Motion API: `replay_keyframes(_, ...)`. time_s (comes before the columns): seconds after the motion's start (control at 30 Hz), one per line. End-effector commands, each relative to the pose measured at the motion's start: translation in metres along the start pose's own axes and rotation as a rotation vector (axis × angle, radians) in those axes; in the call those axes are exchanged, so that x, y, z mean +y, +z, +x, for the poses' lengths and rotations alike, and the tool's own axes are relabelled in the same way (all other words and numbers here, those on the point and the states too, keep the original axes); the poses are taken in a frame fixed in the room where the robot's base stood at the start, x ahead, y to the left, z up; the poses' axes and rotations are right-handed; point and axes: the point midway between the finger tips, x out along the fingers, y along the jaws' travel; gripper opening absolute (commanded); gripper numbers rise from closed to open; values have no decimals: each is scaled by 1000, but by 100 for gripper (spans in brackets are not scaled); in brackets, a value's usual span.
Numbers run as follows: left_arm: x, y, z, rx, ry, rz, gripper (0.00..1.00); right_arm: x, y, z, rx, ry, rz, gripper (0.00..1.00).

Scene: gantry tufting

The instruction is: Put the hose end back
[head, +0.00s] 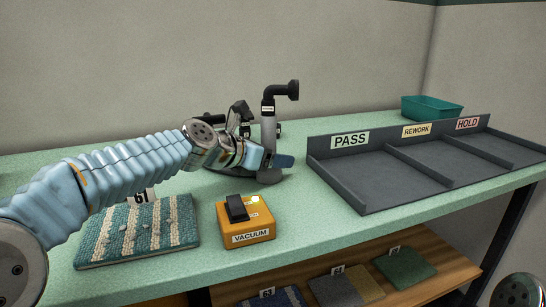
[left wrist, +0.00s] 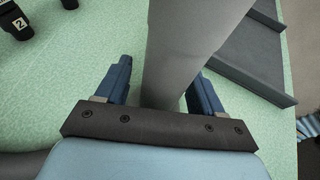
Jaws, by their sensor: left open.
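The upright grey tube with a black elbow nozzle (head: 268,120), apparently the hose end, stands on a round grey foot (head: 270,178) on the green bench. It also shows in the left wrist view as a thick grey tube (left wrist: 185,45). My left gripper (head: 272,160) is low on the tube, with its blue fingers open. In the left wrist view the left gripper (left wrist: 163,85) has one finger on each side of the tube; I cannot tell whether either touches it. The gripper hides part of the tube's lower end. My right gripper is not in view.
An orange VACUUM box (head: 248,236) with a lit green lamp and a striped tufted sample (head: 100,252) lie in front. Dark fittings (head: 240,115) stand behind my gripper. The grey PASS/REWORK/HOLD tray (head: 365,205) is right, a teal bin (head: 432,101) behind it. Samples lie on a shelf below.

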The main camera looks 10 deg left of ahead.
Motion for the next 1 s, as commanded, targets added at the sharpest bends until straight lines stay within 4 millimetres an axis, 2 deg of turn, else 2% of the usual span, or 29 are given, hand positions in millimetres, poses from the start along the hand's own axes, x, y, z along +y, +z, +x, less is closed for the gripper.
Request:
replay_keyframes(0.4, 1, 0, -88, -2, 4, 0, 68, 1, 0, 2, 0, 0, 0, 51)
replay_keyframes(0.5, 1, 0, -104, -2, 3, 0, 68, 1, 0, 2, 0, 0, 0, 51)
replay_keyframes(0.7, 0, 0, -118, -1, 2, 0, 68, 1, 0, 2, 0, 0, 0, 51)
replay_keyframes(1.0, 0, 0, -118, 0, 1, 0, 68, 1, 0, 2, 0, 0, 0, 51)
